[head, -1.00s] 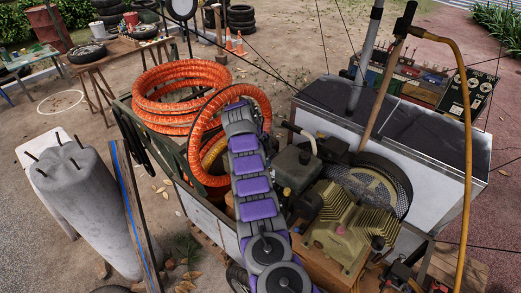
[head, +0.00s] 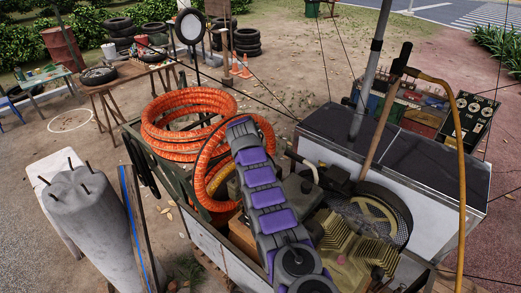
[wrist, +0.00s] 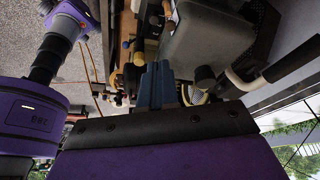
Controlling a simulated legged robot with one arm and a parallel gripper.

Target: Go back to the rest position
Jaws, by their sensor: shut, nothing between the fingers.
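My gripper (wrist: 157,86) shows in the wrist view as two blue-grey fingers close together, shut and empty. My purple arm reaches over the compressor cart (head: 222,249) in the head view. Its far end is by the coiled orange hose (head: 188,125), with a hose loop around its side. I cannot tell whether the arm touches the hose. The gripper itself cannot be made out in the head view. The yellow-green compressor (head: 345,253) and its belt wheel (head: 378,215) sit right of my arm.
A grey concrete cylinder (head: 95,225) stands left of the cart. A dark-topped white box (head: 430,200) with a pole and yellow hose (head: 461,170) is at right. A workbench (head: 125,72), tires (head: 246,40) and traffic cones (head: 244,68) stand behind. Open ground lies between.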

